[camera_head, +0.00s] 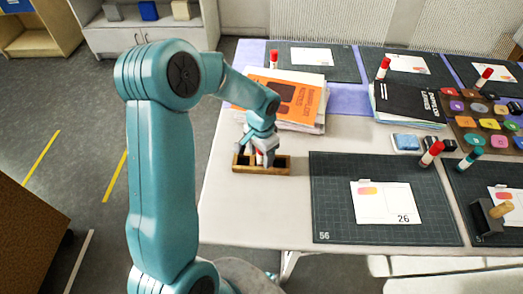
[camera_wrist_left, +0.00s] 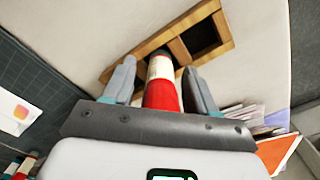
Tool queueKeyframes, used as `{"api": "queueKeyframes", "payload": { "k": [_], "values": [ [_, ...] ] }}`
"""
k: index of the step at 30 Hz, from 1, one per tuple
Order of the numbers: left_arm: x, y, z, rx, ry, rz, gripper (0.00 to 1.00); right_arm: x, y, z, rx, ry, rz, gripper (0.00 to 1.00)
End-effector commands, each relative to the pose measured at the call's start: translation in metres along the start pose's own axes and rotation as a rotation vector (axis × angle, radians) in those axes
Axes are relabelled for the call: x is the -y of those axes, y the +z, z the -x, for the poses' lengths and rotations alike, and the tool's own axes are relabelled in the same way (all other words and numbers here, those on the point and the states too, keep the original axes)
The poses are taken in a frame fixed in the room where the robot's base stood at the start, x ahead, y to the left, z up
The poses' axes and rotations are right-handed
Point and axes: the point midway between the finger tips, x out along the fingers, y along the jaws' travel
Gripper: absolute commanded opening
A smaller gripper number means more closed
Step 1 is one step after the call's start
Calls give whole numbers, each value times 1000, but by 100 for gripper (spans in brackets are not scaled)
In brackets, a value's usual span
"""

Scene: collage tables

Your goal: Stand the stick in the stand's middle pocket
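The wooden stand (camera_head: 278,171) sits at the table's left front edge; it also shows in the left wrist view (camera_wrist_left: 222,22). The red and white stick (camera_wrist_left: 163,88) has its far end at the stand's middle pocket and appears to stand in it. My left gripper (camera_head: 262,148) is right above the stand. In the left wrist view its two fingers (camera_wrist_left: 160,66) are on either side of the stick, with a gap showing, so it looks open around it. One end pocket is empty and dark; the other is partly hidden by a finger. My right gripper is not in view.
A dark cutting mat (camera_head: 335,205) with a card (camera_head: 388,203) lies right of the stand. An orange book (camera_head: 298,101) on a paper stack lies behind it. Other red-capped sticks (camera_head: 431,153), a black book (camera_head: 408,101) and a tray of coloured pads (camera_head: 485,122) are farther right.

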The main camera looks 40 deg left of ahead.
Motion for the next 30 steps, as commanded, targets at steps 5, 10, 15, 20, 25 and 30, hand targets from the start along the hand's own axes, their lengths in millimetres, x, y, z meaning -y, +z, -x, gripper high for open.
{"api": "queueKeyframes", "payload": {
  "k": [5,10,15,20,25,30],
  "values": [
    [1,-1,2,-5,-2,1,57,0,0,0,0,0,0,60],
    [1,-2,8,-7,-3,2,57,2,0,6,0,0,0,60],
    [2,-3,34,-14,-7,4,57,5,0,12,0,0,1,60],
    [2,-3,74,-14,-7,2,57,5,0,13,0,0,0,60],
    [1,-2,110,-12,-5,2,57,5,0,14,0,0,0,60],
    [1,-2,131,-10,-4,1,57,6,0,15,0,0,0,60]
  ]
}}
